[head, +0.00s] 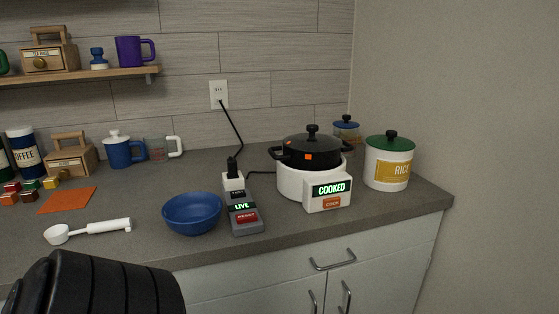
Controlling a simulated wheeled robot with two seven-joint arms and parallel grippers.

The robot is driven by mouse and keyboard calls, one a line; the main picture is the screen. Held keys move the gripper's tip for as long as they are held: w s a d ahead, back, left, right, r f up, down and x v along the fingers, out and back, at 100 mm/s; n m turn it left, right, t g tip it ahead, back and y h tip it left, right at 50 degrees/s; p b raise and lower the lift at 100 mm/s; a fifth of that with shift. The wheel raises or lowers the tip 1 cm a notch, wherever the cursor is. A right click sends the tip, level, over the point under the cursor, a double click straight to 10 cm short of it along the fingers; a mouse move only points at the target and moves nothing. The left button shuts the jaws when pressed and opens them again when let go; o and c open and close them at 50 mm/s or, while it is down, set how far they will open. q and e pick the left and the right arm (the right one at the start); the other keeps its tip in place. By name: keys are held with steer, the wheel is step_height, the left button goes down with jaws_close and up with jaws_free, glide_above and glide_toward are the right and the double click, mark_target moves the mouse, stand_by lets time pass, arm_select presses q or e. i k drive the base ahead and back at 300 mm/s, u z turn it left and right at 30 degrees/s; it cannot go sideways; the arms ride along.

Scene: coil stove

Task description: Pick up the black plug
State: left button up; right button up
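The black plug (232,165) stands upright in the white socket block (233,182) at the back end of a grey switch box (244,220). The box has a lit "LIVE" display and a red button. A black cord (238,134) runs from the wall outlet (219,95) down to the plug area. A dark ribbed part of my own arm fills the lower left corner, well apart from the plug. No gripper fingers show in the head view.
A blue bowl (192,213) sits just left of the switch box. A white cooker (303,184) reading "COOKED", with a black lidded pot (312,149), stands to the right. A white scoop (88,230) lies left. The counter's front edge is close to the box.

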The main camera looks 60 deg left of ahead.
mark_target(232, 174)
steer(key=i, duration=0.1)
steer(key=u, duration=1.6)
